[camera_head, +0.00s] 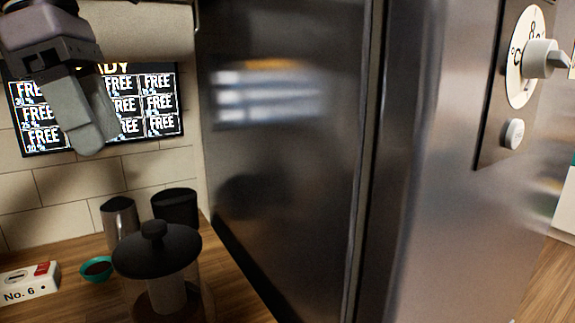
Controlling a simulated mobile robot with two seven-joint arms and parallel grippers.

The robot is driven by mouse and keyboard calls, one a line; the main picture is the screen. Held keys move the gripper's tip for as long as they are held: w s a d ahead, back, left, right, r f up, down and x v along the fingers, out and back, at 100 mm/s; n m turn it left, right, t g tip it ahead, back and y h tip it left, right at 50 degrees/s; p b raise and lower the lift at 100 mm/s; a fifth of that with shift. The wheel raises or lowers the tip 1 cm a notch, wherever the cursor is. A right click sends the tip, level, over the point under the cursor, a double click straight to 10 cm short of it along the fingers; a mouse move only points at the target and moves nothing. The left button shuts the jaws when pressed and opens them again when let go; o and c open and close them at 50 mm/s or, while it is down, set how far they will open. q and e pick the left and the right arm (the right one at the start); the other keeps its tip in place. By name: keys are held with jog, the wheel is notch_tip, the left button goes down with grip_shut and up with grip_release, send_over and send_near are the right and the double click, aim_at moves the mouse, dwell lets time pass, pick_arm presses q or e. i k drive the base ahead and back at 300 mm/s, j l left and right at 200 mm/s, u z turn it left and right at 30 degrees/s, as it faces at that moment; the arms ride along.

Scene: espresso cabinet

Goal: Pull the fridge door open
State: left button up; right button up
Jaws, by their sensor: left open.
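The fridge (290,170) is a large brushed-metal box that fills the middle and right of the view. A dark vertical seam runs between its darker, reflecting left face and a lighter, rounded metal panel (455,230), which looks like the door. No gap shows at the seam; I cannot tell for sure that it is shut. No handle is clearly visible. My left gripper (92,125) is open and empty at the upper left, in front of the wall screen and apart from the fridge. My right gripper is out of view.
A dial plate with a white knob (541,58) is on the lighter panel. On the wooden counter at lower left stand a French press (157,252), a metal cup (119,222), a dark container (176,206), a teal bowl (97,270) and a white box (28,284).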

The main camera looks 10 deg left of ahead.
aim_at(460, 220)
jog(key=k, duration=1)
